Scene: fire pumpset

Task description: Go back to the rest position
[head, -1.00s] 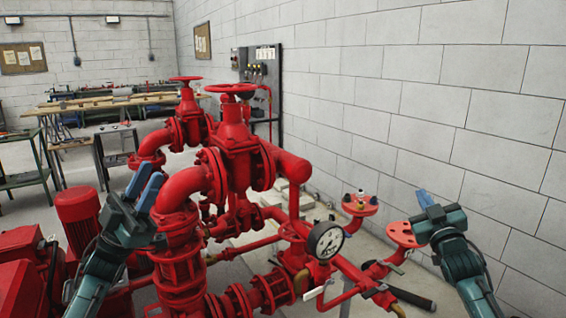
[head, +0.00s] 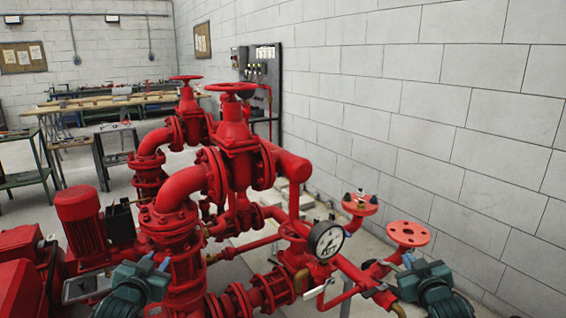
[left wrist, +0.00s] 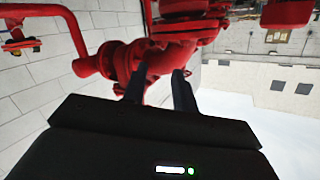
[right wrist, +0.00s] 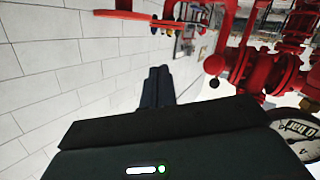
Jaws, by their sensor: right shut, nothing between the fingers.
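My left gripper (head: 156,261) is low at the left in the head view, in front of the red pipework. Its two dark fingers (left wrist: 158,88) stand apart in the left wrist view with nothing held between them. My right gripper (head: 407,261) is low at the right in the head view, in front of the lower pipe flanges. Its fingers (right wrist: 158,72) are together and empty in the right wrist view. Both arms are mostly below the bottom edge of the head view.
The red pumpset with valve handwheels (head: 231,88) fills the middle. A pressure gauge (head: 326,240) and a round open flange (head: 408,233) stand near my right gripper. A red motor (head: 80,222) is at the left. A block wall (head: 430,110) runs along the right.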

